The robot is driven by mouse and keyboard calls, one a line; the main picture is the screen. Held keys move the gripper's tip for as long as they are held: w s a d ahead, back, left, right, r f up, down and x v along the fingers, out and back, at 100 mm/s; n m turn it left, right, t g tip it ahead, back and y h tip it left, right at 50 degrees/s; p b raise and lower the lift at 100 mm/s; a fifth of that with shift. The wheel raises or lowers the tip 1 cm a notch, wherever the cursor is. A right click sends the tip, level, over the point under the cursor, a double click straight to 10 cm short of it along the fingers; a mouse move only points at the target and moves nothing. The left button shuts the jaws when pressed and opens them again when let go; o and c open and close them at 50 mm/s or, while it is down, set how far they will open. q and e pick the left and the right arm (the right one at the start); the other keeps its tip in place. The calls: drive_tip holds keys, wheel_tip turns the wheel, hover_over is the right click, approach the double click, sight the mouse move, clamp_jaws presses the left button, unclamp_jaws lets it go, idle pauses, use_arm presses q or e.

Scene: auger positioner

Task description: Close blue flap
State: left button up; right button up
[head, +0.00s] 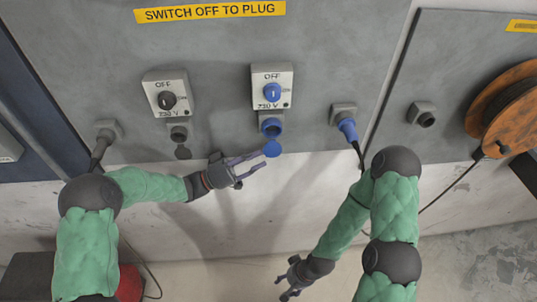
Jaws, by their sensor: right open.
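The blue flap (272,149) is a round lid hanging down below the blue socket (271,128) on the grey panel. The socket's front is uncovered. My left gripper (264,159) is just below and left of the flap, with its two fingers apart and pointing right. Its upper fingertip is close to the flap's lower left edge; I cannot tell whether they touch. Nothing is between the fingers. My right gripper (282,289) is open and empty, low in the picture, well away from the panel.
A blue switch (272,92) sits above the blue socket. To the left are a black switch (167,100) and a dark socket with its flap hanging (183,153). A blue plug (348,130) with a cable is at the right. An orange cable reel (507,105) is at the far right.

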sight(269, 153)
use_arm(q)
drive_tip(key=shift+b+x, duration=0.3)
drive_tip(key=shift+x, duration=1.95)
